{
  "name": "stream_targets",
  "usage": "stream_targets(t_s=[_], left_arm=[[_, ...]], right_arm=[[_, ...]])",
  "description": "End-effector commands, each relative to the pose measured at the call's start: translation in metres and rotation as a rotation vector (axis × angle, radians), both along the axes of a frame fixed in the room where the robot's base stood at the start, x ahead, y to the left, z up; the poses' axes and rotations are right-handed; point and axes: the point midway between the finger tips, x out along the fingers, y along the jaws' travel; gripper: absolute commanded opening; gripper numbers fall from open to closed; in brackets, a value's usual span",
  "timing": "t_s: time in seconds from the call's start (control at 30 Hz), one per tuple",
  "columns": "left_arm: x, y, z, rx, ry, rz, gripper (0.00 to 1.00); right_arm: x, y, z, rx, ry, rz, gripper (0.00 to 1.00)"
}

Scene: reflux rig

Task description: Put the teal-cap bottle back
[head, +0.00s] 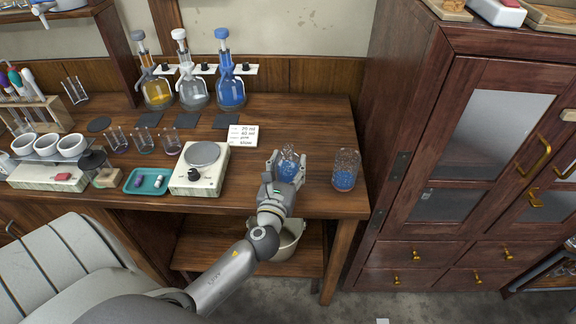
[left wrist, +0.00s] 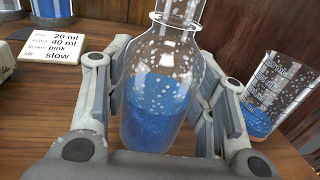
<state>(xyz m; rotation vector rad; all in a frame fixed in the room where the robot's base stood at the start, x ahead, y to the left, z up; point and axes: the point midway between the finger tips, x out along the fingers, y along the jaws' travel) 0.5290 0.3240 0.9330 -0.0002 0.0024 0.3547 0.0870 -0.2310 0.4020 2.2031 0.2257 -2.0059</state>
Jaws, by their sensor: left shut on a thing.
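My left gripper (head: 286,170) is shut on a clear glass flask (head: 288,161) with blue liquid, near the front right of the bench. In the left wrist view the flask (left wrist: 158,95) stands upright between the fingers; its top is cut off, so no cap shows there. I cannot tell if its base touches the bench. No cap is clearly teal. Three capped bottles stand at the back: an orange-liquid one (head: 155,90), a clear one (head: 191,88) and a blue-liquid one (head: 230,90) with a bluish cap. My right gripper is not in view.
A glass beaker (head: 345,172) with blue liquid stands right of my left gripper. A hotplate (head: 201,168), a note card (head: 243,135) and a teal tray (head: 147,192) lie to the left. Dark mats (head: 187,120) lie before the bottles. A cabinet (head: 465,140) borders the right.

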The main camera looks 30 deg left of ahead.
Motion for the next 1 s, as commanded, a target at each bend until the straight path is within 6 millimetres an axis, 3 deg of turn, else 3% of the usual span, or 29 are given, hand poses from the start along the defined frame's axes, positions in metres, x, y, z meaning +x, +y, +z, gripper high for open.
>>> stream_targets(t_s=[0.1, 0.13, 0.3, 0.7, 1.0], left_arm=[[0.000, 0.000, -0.003, 0.001, -0.002, 0.000, 0.16], [0.000, 0.000, -0.004, 0.000, 0.000, 0.000, 0.52], [0.000, 0.000, -0.003, 0.000, 0.000, 0.000, 0.73], [0.000, 0.000, 0.003, 0.000, 0.000, 0.000, 0.73], [-0.051, -0.019, -0.004, -0.001, 0.004, 0.000, 0.73]], right_arm=[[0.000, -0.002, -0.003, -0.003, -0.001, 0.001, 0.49], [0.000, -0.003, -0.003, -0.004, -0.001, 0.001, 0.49], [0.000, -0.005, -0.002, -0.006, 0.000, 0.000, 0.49], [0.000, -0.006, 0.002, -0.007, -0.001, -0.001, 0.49], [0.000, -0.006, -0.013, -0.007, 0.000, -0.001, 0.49]])
